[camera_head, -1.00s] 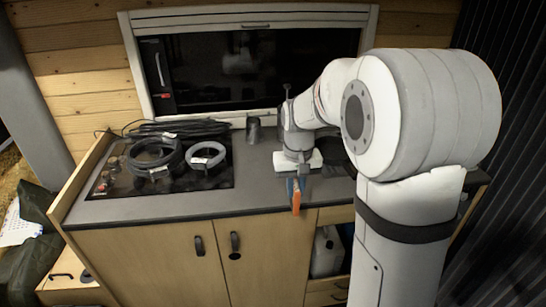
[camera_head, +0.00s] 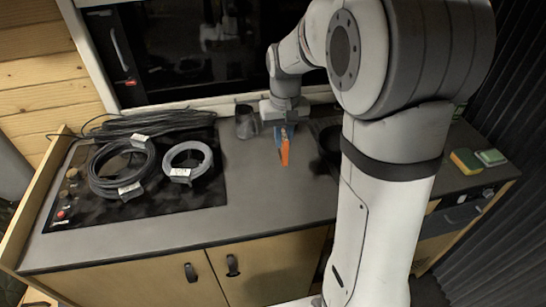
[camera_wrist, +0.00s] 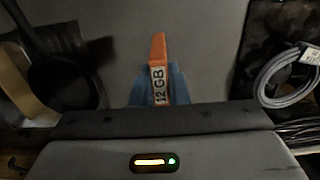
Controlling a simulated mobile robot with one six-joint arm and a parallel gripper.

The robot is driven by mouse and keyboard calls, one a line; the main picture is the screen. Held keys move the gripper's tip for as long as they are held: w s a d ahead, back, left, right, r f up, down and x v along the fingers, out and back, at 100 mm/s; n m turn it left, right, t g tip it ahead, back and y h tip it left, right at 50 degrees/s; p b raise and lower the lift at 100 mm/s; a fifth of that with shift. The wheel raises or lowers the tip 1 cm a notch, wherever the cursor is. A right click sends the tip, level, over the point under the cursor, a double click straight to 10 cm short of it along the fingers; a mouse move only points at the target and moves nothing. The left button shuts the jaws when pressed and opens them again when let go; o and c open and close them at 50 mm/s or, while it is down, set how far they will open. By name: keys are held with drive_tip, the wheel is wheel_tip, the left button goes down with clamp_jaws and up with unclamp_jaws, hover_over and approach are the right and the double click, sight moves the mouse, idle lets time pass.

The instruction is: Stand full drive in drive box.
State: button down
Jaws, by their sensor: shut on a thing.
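An orange drive (camera_head: 284,154) with a white label is held in my gripper (camera_head: 282,134) above the grey counter. In the wrist view the drive (camera_wrist: 158,52) sticks out between the blue fingers of my gripper (camera_wrist: 158,86). Its label reads "12 GB", perhaps cut off by a finger. My gripper is shut on the drive, just right of a dark cup-like container (camera_head: 246,122). I cannot make out a drive box for certain in either view.
Coiled cables (camera_head: 122,168) and a lighter coil (camera_head: 188,161) lie on the black hob (camera_head: 150,203) at left. A dark pan (camera_wrist: 65,82) shows at left in the wrist view. A yellow-green sponge (camera_head: 466,161) lies at right. The middle counter front (camera_head: 270,190) is clear.

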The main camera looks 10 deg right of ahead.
sight(282, 163)
wheel_tip(282, 163, down, 9)
drive_tip(key=shift+s+a+f+p, duration=0.1)
drive_tip(key=shift+p, duration=0.5)
drive_tip(key=shift+f, duration=0.15)
drive_tip(key=c, duration=1.4)
unclamp_jaws()
